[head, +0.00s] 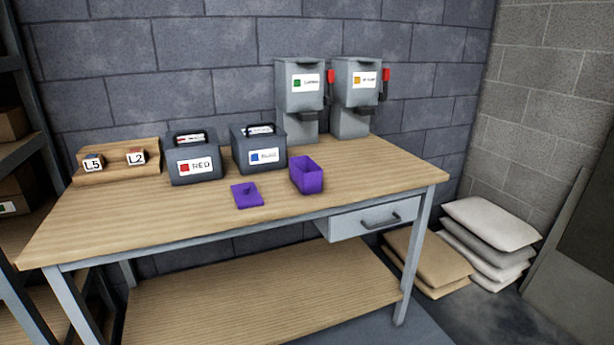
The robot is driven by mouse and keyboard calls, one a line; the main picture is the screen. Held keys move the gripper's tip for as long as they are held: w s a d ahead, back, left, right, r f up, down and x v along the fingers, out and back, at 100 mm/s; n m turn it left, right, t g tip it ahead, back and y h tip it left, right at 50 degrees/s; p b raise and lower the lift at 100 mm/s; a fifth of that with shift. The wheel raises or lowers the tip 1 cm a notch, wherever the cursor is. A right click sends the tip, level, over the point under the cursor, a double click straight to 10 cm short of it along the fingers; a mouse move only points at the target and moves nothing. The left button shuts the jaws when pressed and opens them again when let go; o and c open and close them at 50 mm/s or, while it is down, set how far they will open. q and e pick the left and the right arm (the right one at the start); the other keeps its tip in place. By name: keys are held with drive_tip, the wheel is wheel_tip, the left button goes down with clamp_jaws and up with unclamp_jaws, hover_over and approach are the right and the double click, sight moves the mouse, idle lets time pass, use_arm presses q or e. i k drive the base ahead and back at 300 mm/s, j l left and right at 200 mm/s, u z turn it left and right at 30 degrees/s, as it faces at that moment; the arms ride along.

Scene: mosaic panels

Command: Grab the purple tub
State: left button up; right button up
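The purple tub (307,178) stands upright and open-topped on the wooden workbench (140,218), near its front edge and right of the middle. Its inside looks empty from here. A flat purple lid (247,196) with a small knob lies on the bench just left of the tub, apart from it. Neither of my grippers shows in the head view.
Grey boxes labelled RED (195,170) and with a blue mark (259,150) stand behind. Two grey dispensers (300,90) with red-tipped levers are at the back. A wooden rack (115,172) holds L5 and L2 blocks. A drawer (365,217) and sacks (490,225) are right.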

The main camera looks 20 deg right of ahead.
sight(307, 175)
drive_tip(key=i+l, duration=0.15)
drive_tip(key=l, duration=0.2)
drive_tip(key=i+l, duration=0.2)
drive_tip(key=l, duration=0.2)
drive_tip(key=i+l, duration=0.15)
drive_tip(key=l, duration=0.2)
drive_tip(key=i+l, duration=0.2)
drive_tip(key=l, duration=0.15)
drive_tip(key=i+l+u, duration=0.1)
drive_tip(key=l, duration=0.25)
drive_tip(key=i, duration=0.05)
